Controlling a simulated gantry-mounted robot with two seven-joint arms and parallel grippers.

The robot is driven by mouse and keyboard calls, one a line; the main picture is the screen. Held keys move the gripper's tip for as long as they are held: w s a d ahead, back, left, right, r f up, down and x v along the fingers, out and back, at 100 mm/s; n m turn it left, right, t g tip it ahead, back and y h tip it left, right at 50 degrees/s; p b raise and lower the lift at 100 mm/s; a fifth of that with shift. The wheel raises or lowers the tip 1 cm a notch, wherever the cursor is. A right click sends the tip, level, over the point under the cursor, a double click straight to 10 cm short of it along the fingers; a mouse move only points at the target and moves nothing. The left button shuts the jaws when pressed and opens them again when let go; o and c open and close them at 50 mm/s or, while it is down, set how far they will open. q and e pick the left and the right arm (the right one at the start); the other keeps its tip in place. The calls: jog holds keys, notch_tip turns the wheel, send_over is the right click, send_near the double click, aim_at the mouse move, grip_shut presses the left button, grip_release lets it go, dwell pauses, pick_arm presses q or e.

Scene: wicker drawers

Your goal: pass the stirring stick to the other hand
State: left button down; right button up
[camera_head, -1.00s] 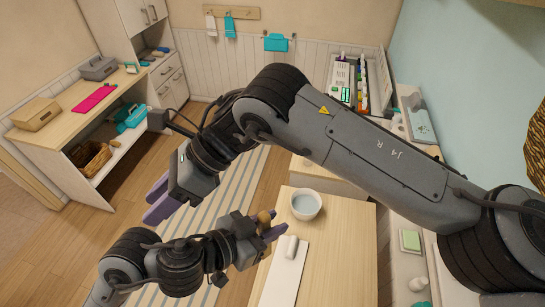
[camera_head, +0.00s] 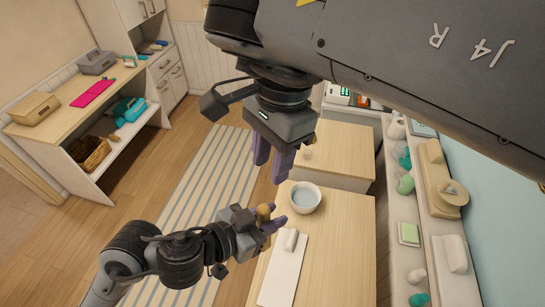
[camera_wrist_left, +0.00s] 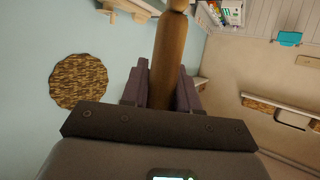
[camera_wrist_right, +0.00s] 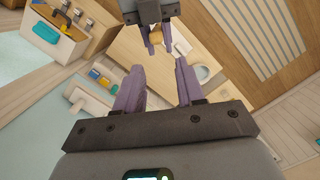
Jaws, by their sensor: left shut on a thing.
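The stirring stick (camera_head: 263,210) is a tan wooden rod, mostly hidden in the head view. In the left wrist view the stick (camera_wrist_left: 168,55) stands between the left fingers and runs up out of the picture. My left gripper (camera_head: 276,222) is shut on it, above the near edge of the wooden table. My right gripper (camera_head: 271,160) is higher up, with its purple fingers apart and pointing down. In the right wrist view my right gripper (camera_wrist_right: 158,88) is open and empty, with the left gripper (camera_wrist_right: 152,38) and the stick beyond its fingertips, apart from it.
A white bowl (camera_head: 305,198) stands on the wooden table (camera_head: 345,250), close to the left fingertips. A white board (camera_head: 283,272) with a small white item (camera_head: 291,239) lies beside it. A counter (camera_head: 405,205) with various items runs along the right. A striped rug (camera_head: 205,185) covers floor on the left.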

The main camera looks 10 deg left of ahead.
aim_at(264, 203)
jog(key=f, duration=0.3)
jog(key=s+f, duration=0.1)
jog(key=f, duration=0.3)
jog(key=a+f, duration=0.1)
jog(key=f, duration=0.2)
jog(key=shift+s+f, duration=0.15)
jog(key=shift+f, duration=0.25)
pick_arm(q)
jog(key=shift+d, duration=0.1)
pick_arm(e)
jog(key=shift+a, duration=0.1)
grip_shut()
pick_arm(q)
jog(key=c, duration=0.8)
grip_release()
